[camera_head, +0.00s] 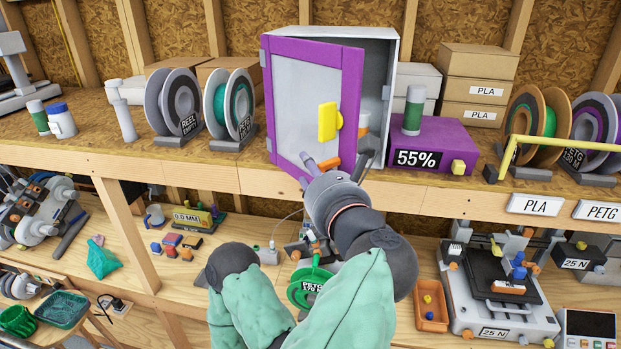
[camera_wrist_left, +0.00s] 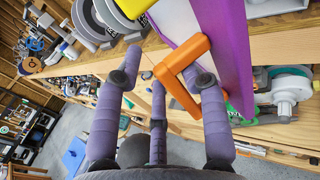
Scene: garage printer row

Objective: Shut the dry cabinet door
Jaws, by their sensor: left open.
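The dry cabinet (camera_head: 391,75) stands on the upper shelf, grey-white with a dark opening. Its purple-framed door (camera_head: 312,90) stands ajar, apparently hinged on the left, with its right edge swung out toward me. My left gripper (camera_head: 320,168) is open at the door's lower edge. An orange bracket (camera_head: 330,163) is beside its fingers; in the left wrist view the bracket (camera_wrist_left: 182,72) shows between the spread fingers, with the purple door edge (camera_wrist_left: 222,45) to the right. Contact cannot be told. My right gripper is not in view.
A purple box (camera_head: 445,140) reading 55% stands right of the cabinet, with a green-and-grey bottle on top. Filament spools (camera_head: 230,105) stand close left of the door. A yellow rail (camera_head: 555,142) is at right. The lower bench holds a printer (camera_head: 500,285) and small parts.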

